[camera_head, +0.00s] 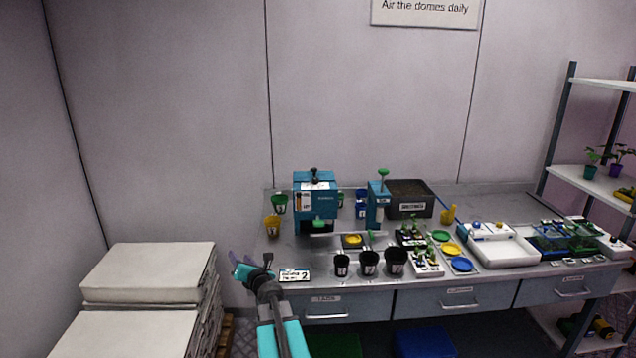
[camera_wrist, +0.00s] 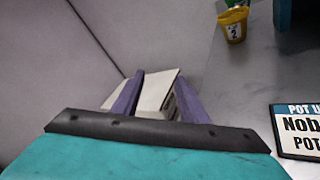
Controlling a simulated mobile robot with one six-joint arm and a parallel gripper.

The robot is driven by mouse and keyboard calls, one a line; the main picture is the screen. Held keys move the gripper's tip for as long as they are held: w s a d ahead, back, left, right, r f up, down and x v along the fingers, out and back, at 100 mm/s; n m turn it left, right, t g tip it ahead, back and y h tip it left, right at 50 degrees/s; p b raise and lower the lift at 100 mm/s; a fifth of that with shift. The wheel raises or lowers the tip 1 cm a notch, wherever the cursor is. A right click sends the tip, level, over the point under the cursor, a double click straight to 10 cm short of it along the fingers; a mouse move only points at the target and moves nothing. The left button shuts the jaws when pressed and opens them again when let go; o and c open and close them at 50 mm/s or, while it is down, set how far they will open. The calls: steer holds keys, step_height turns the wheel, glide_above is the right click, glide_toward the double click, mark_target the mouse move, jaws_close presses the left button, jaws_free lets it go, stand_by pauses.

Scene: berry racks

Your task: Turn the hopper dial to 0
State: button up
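A blue bench machine (camera_head: 316,204) with a black knob on top, a white label and a green part low at its front stands at the back left of the bench. A slimmer blue unit (camera_head: 376,206) with a green knob stands to its right. I cannot tell which is the hopper, and no dial setting is readable. My gripper (camera_head: 242,260) is at the bench's left front corner, apart from both machines. In the wrist view its purple fingers (camera_wrist: 160,98) are spread, with a pale object showing between them, seemingly beyond them.
A yellow pot (camera_head: 272,227) stands at the bench's left edge. A dark bin (camera_head: 410,208) is behind. Pale stacked slabs (camera_head: 148,273) stand left of the bench.

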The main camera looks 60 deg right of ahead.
steer(key=s+d+r+n+h, duration=0.1)
steer(key=s+d+r+n, duration=0.2)
steer(key=s+d+r, duration=0.8)
steer(key=n+h+p, duration=0.2)
glide_toward(316, 180)
steer(key=v, duration=0.5)
steer(key=shift+f, duration=0.15)
steer(key=shift+p+x, duration=2.15)
steer(key=shift+x, duration=4.75)
